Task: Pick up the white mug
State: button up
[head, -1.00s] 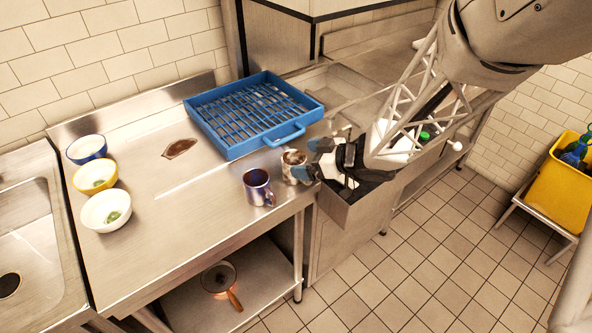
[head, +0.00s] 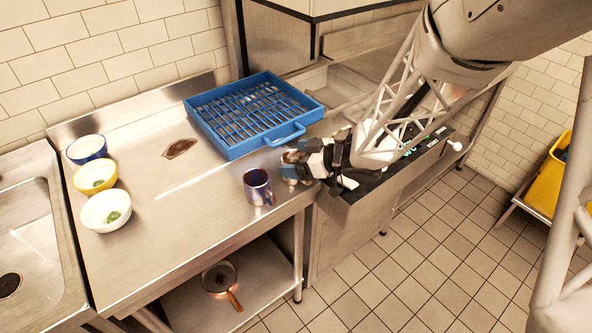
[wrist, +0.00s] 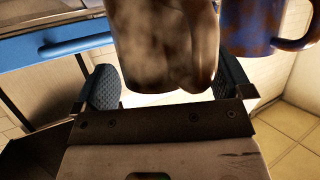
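The white mug (head: 290,160), heavily stained brown, stands near the counter's right edge, beside the blue rack. In the head view my gripper (head: 291,168) is at the mug and partly hides it. In the wrist view the mug (wrist: 160,45) fills the upper middle, its handle toward the right finger. My gripper's blue-padded fingers (wrist: 168,84) are spread wide, one on either side of the mug. I cannot tell whether the pads touch it.
A dark blue mug (head: 258,187) stands close to the left of the white mug. A blue rack (head: 232,148) lies behind. Three bowls, blue (head: 87,150), yellow-rimmed (head: 95,177) and white (head: 106,211), stand at left. The steel counter (head: 190,220) is clear between.

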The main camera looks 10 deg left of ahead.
jog(key=c, duration=1)
jog(key=shift+r, duration=0.15)
jog(key=s+d+r, duration=0.2)
jog(key=s+d, duration=0.1)
jog(key=s, duration=0.4)
jog(key=s+d+r, duration=0.2)
jog(key=s+d, duration=0.1)
jog(key=s, duration=0.4)
jog(key=shift+s+d+r, duration=0.3)
jog(key=shift+r, duration=0.05)
